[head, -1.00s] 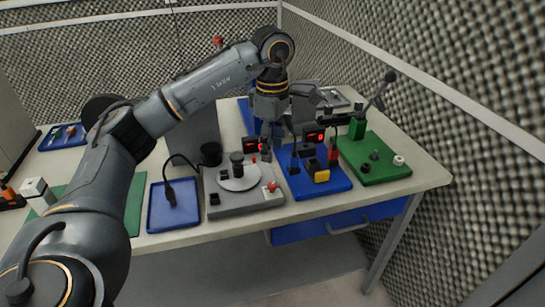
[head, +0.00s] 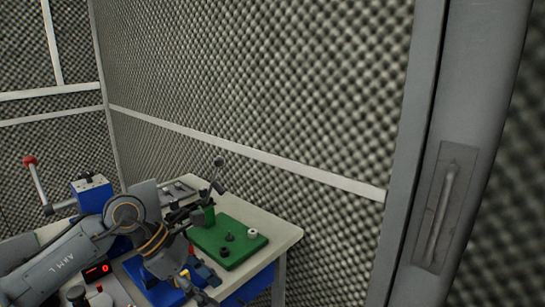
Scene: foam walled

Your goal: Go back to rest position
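My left arm reaches in from the lower left of the head view, over the workbench (head: 285,229). My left gripper (head: 200,291) hangs at its end, near the bottom edge of the picture and above the blue board (head: 150,277). Its fingers are small and mixed up with the parts behind them, so I cannot tell whether they are open or shut. My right gripper does not show.
A green board (head: 238,246) with small posts lies at the bench's right end. A blue lever press (head: 92,192) with a red knob stands behind my arm. Foam walls enclose the bench. A grey door frame with a handle (head: 440,215) is at right.

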